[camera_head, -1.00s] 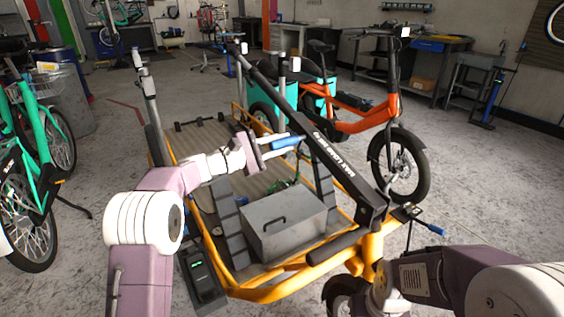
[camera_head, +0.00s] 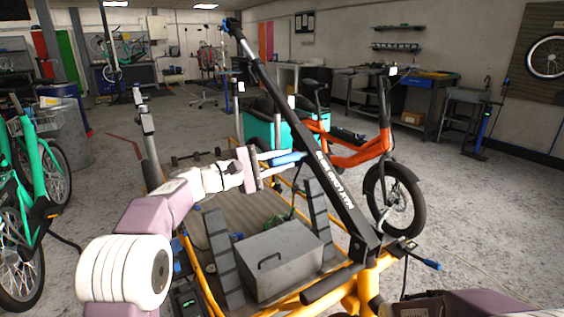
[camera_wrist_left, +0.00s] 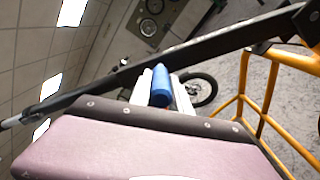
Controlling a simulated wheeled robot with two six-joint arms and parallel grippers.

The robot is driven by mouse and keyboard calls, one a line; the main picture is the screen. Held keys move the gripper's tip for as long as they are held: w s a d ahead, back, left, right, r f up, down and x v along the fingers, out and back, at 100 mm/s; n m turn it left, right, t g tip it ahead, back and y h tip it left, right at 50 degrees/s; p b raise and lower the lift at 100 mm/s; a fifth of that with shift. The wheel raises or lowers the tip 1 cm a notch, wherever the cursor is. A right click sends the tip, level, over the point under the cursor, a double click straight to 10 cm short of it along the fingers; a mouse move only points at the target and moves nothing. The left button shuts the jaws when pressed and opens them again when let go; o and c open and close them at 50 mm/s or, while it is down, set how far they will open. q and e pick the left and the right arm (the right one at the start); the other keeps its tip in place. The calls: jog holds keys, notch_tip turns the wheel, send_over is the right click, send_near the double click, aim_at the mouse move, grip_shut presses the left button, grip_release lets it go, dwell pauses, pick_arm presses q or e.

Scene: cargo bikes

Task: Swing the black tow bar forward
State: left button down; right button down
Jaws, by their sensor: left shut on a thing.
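The black tow bar (camera_head: 345,205) rises at a slant from its joint at the front of the yellow cargo frame (camera_head: 358,294), leaning back over the cargo bed. White lettering runs along its lower part. A blue grip (camera_head: 289,159) sits beside the bar's middle. My left gripper (camera_head: 275,158) is shut on this blue grip. In the left wrist view, the blue grip (camera_wrist_left: 161,88) lies between the pale fingers, and the bar (camera_wrist_left: 190,60) crosses behind it. My right gripper is out of view; only part of that arm shows at the lower right.
A grey box (camera_head: 282,262) and dark ramps stand on the cargo bed. An orange bike (camera_head: 355,150) with teal bags is behind at right, and green bikes (camera_head: 40,165) are at left. A blue-tipped lever (camera_head: 428,264) sticks out near the bar's joint. Floor at right is clear.

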pick_arm(q)
jog(key=c, duration=1.2)
grip_release()
jog(key=p+v, duration=0.1)
jog(key=v, duration=0.8)
